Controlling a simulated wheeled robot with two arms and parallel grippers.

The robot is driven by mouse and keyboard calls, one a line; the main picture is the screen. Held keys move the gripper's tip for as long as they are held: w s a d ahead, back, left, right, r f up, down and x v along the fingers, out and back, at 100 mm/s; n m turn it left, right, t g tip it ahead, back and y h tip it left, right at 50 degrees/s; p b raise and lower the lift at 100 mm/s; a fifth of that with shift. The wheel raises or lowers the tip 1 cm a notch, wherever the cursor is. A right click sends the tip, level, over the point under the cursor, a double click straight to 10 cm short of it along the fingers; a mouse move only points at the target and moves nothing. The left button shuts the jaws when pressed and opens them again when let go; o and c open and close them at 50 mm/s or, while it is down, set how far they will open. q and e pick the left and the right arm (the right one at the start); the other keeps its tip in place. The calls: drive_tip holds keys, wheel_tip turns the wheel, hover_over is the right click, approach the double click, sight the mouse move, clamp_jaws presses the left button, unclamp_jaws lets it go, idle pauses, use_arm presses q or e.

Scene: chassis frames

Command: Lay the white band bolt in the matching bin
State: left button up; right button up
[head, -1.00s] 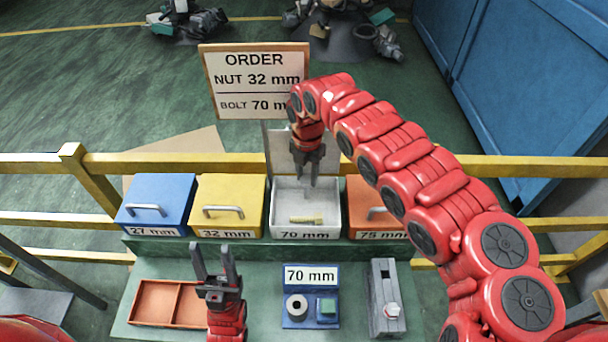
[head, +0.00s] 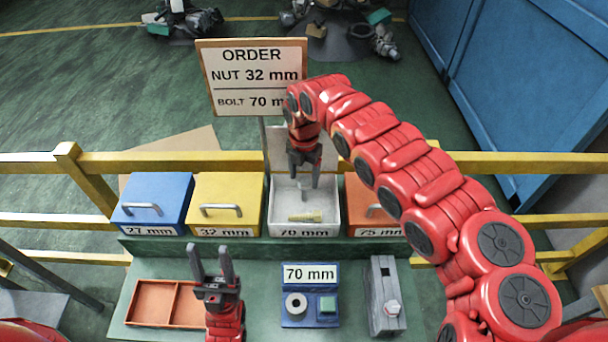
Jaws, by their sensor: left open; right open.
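A pale, cream-coloured bolt-like piece (head: 305,216) lies in the open white bin labelled 70 mm (head: 274,215); its band is too small to make out. My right gripper (head: 304,183) is open and points down above the back part of that bin, apart from the piece.
Closed bins stand beside the white one: blue 27 mm (head: 158,192), yellow 32 mm (head: 230,190) and orange 75 mm (head: 360,205). The order board (head: 252,64) reads nut 32 mm, bolt 70. An orange divided tray (head: 150,302) and a blue 70 mm stand (head: 310,272) are on the table.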

drive_tip(key=shift+r+p, duration=0.4)
drive_tip(key=shift+r, duration=0.1)
drive_tip(key=shift+w+r, duration=0.15)
drive_tip(key=shift+r, duration=0.2)
wheel_tip(320, 180, up, 12)
drive_tip(key=b, duration=0.4)
drive_tip(key=shift+f, duration=0.25)
